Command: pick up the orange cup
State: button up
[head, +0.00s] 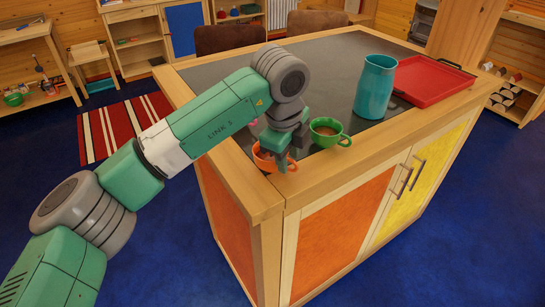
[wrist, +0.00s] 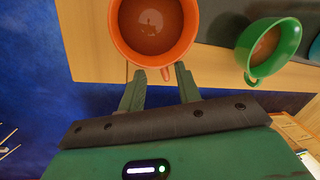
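The orange cup (head: 263,162) stands upright at the near left corner of the cabinet top, partly hidden by my gripper in the head view. In the wrist view the orange cup (wrist: 186,42) is at the top, holding a brown liquid, with its handle pointing towards my gripper. My gripper (wrist: 160,76) is open, its two fingers apart with the handle's end between their tips. I cannot tell whether either finger touches it. In the head view my gripper (head: 283,160) is low beside the cup.
A green cup (head: 328,140) with brown liquid stands close to the right of my gripper. A teal jug (head: 375,87) and a red tray (head: 435,80) are further back right. A small pink item (head: 254,122) shows partly behind my arm. The dark top's middle is clear.

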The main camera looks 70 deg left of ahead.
jog(key=shift+w+a+f, duration=0.1)
jog(key=shift+f, duration=0.55)
jog(key=shift+w+a+f, duration=0.1)
jog(key=shift+f, duration=0.5)
jog(key=shift+c, duration=0.3)
grip_shut()
jog(key=shift+d+r, duration=0.1)
jog(key=shift+r, duration=0.05)
